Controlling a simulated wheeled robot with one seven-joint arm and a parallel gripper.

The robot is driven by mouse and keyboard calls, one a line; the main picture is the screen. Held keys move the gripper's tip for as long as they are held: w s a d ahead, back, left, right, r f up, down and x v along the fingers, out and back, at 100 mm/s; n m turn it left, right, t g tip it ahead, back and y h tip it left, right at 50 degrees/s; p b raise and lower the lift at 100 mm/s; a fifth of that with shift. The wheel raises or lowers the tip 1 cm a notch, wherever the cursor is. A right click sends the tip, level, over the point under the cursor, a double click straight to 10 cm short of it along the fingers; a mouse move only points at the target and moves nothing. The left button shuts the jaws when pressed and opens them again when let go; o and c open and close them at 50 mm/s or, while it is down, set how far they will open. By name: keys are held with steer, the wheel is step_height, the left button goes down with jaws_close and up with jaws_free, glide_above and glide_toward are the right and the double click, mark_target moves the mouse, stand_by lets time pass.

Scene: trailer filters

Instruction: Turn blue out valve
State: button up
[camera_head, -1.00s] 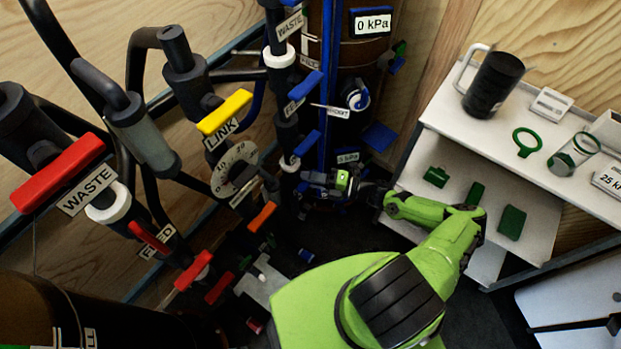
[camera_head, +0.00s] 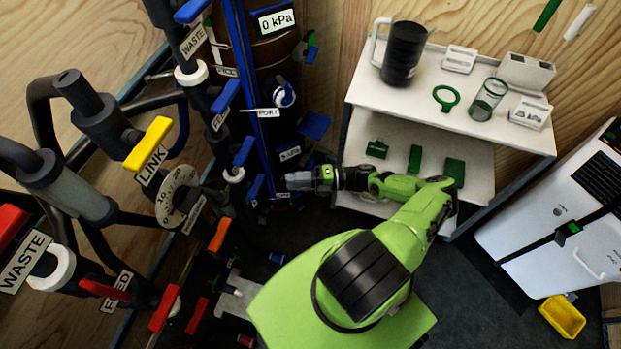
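Several blue valve handles sit on the pipes and filter column at the upper left. One blue handle (camera_head: 256,187) is low on the column, just left of my gripper (camera_head: 290,181). A blue handle (camera_head: 315,125) also sticks out on the right side of the column. I cannot read an "out" label on any of them. My gripper points left at the column base, with a small gap to the low blue handle. Its fingers are too small to tell open or shut.
A yellow LINK handle (camera_head: 148,143) and red handles (camera_head: 165,308) are on the pipes at left. A white shelf cart (camera_head: 400,108) with a black mug (camera_head: 404,52) stands right of the column. A yellow bin (camera_head: 562,316) lies on the floor at right.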

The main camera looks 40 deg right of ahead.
steer(key=v, duration=0.4)
steer(key=shift+s+d, duration=0.15)
steer(key=shift+d, duration=0.15)
